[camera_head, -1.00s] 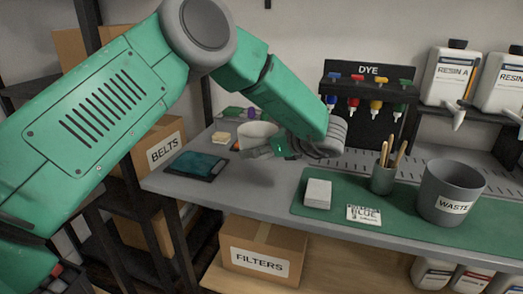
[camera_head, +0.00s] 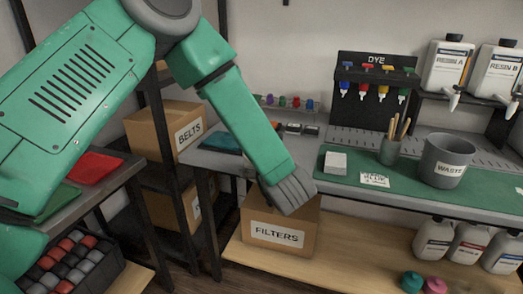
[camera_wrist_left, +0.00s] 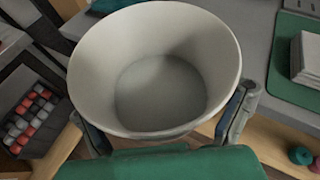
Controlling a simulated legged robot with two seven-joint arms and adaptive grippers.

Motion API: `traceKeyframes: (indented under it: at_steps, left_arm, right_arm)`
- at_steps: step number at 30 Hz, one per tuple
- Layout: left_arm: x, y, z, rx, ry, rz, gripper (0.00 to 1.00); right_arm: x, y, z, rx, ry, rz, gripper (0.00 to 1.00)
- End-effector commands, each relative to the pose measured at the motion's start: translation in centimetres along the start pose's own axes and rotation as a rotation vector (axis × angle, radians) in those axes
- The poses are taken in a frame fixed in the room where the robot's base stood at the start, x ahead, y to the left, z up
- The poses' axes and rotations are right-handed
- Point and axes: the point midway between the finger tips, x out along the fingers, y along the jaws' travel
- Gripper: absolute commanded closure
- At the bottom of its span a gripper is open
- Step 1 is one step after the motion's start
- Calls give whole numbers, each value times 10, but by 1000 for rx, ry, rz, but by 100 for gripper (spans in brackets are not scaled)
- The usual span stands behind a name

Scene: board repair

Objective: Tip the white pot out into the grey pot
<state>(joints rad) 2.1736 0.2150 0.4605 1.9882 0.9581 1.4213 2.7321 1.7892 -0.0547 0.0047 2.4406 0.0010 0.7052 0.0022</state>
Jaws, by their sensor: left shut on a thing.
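The white pot (camera_wrist_left: 165,75) fills the left wrist view, a wide bowl with its mouth facing the camera. Its floor looks smooth and grey; I cannot tell whether that is contents or shade. My left gripper (camera_wrist_left: 165,112) is shut on it, one finger on each side. In the head view my left wrist hangs before the bench's front edge, above the FILTERS box, and hides the pot and fingers. A large grey pot labelled WASTE (camera_head: 445,155) stands upright on the green mat at the right, well apart from my gripper. My right gripper is not in view.
A grey cup with brushes (camera_head: 390,150), a white block (camera_head: 336,163) and a paper label (camera_head: 375,180) are on the green mat (camera_head: 440,195). The dye rack (camera_head: 375,92) stands behind. The FILTERS box (camera_head: 277,237) sits on the lower shelf.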

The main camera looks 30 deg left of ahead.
Motion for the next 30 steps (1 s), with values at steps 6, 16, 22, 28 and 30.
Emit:
traceKeyframes:
  at_steps: [6, 16, 22, 28, 30]
  left_arm:
    - [-29, 4, -48, 117, 38, -271, 45]
    - [-82, 6, -104, 248, 72, -602, 45]
    - [-103, 6, -117, 288, 80, -709, 45]
    - [-104, 6, -115, 296, 79, -725, 45]
    - [-103, 7, -113, 296, 78, -722, 45]
  right_arm:
    - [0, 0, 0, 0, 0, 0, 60]
    - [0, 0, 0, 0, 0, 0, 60]
    - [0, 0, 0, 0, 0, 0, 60]
    - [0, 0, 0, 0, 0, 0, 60]
    - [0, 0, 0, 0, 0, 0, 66]
